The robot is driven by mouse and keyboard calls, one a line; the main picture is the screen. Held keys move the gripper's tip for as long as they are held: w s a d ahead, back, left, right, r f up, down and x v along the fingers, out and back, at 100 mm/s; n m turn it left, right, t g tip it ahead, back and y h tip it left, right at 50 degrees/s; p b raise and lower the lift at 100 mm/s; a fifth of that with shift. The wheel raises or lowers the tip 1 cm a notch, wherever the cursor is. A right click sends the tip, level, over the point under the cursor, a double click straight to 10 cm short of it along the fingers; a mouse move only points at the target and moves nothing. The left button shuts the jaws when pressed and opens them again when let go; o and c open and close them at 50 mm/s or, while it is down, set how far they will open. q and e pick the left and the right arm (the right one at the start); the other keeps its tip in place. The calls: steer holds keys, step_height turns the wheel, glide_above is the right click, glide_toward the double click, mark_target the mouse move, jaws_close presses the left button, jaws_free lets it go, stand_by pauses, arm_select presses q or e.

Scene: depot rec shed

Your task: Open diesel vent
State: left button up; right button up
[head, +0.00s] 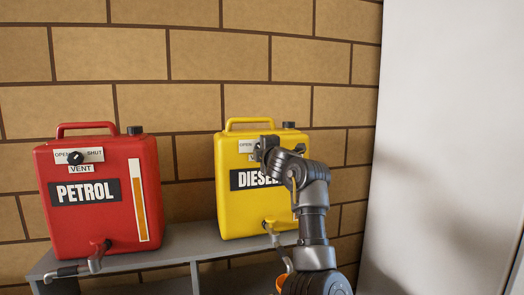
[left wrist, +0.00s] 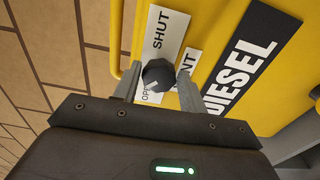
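The yellow diesel can (head: 230,205) stands on the grey shelf, with its black DIESEL label facing me. Its vent plate (head: 246,146) is partly hidden by my left gripper (head: 262,150). In the left wrist view, the black vent knob (left wrist: 158,74) sits between the two grey fingers of my left gripper (left wrist: 159,82). The fingers look closed against opposite sides of it. A pale mark on the knob points toward the OPEN end of the plate (left wrist: 168,35). SHUT lies at the plate's other end. My right gripper is in neither view.
A red petrol can (head: 115,215) with its own vent knob (head: 75,157) stands to the left on the same shelf (head: 180,240). A brick wall (head: 190,60) is close behind. A pale panel (head: 450,120) stands at the right. Taps project from the front of both cans.

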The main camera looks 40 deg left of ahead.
arm_select(q)
steer(key=shift+o, duration=1.4)
steer(key=shift+d, duration=0.1)
steer(key=b+v, duration=0.3)
steer(key=v, duration=0.7)
steer(key=shift+s+d+b, duration=0.2)
steer(key=shift+d+b, duration=0.05)
steer(key=shift+b, duration=0.15)
